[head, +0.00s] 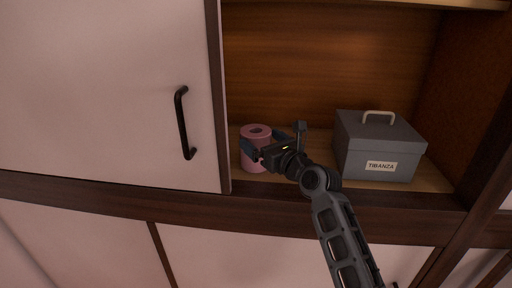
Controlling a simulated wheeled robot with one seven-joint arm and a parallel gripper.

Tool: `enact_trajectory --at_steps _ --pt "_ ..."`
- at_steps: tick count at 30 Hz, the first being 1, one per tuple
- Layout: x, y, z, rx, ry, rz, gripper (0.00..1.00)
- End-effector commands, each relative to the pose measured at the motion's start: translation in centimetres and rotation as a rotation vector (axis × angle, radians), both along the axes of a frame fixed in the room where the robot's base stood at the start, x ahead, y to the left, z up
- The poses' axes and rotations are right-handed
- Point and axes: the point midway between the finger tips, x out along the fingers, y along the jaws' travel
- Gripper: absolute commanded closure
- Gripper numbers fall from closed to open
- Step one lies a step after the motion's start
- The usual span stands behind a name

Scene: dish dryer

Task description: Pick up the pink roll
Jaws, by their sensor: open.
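The pink roll (257,134) stands upright on the wooden shelf of the open compartment, close to the edge of the white door. Its round top with a dark centre hole shows. My gripper (259,152) reaches in from the right at the roll's height. Its jaws are open, with one finger at the front left of the roll and the other behind its right side, so the roll appears to be between them. Whether the fingers touch it I cannot tell. Part of the roll's lower right is hidden by the gripper.
A grey lidded box (376,146) with a handle and a label stands on the shelf to the right of my gripper. A white door (110,90) with a black handle (183,123) covers the left side. The dark front ledge (345,196) runs below the shelf.

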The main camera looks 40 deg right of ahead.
Motion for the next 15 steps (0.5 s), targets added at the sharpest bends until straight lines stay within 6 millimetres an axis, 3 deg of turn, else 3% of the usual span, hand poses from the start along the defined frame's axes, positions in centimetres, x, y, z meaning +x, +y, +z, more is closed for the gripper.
enact_trajectory --at_steps 6,15 --pt "2.9 -0.7 -0.1 -0.001 -0.001 0.000 0.00" --pt "3.4 -0.8 -0.2 -0.002 0.000 0.000 0.00"
